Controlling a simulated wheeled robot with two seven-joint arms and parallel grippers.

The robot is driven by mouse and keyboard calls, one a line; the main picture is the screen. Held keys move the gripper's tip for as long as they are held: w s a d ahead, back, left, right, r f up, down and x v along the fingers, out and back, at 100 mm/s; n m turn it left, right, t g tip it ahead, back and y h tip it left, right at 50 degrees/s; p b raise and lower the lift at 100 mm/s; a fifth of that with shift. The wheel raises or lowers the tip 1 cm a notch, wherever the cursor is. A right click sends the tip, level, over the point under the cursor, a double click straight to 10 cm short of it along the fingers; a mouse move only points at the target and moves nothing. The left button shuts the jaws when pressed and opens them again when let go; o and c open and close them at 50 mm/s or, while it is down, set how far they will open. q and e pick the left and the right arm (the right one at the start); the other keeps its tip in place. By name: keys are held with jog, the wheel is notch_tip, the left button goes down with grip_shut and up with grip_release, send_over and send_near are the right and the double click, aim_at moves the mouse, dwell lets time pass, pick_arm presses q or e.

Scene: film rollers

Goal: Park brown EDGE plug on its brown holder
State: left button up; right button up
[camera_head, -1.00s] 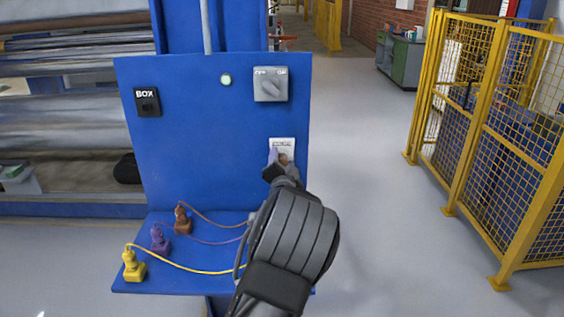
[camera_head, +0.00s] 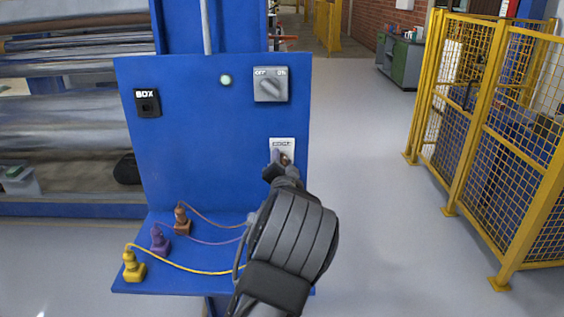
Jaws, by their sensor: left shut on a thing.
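My left gripper (camera_head: 280,162) is at the white labelled socket plate (camera_head: 283,144) on the right of the blue upright panel. The brown holder (camera_head: 182,226) stands at the back of the row on the blue shelf. A brown cable runs from its top to the right behind my arm. My right gripper is out of view.
A purple piece (camera_head: 160,242) and a yellow piece (camera_head: 134,269), each with a cable, stand beside the brown holder. A grey rotary switch (camera_head: 270,85) and a black BOX socket (camera_head: 147,102) are on the panel. Yellow fencing (camera_head: 494,130) stands right, with clear floor between.

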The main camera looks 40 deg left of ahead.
pick_arm(q)
grip_shut()
jog(key=o, duration=1.2)
grip_release()
jog(key=shift+o, duration=0.2)
jog(key=v, duration=0.8)
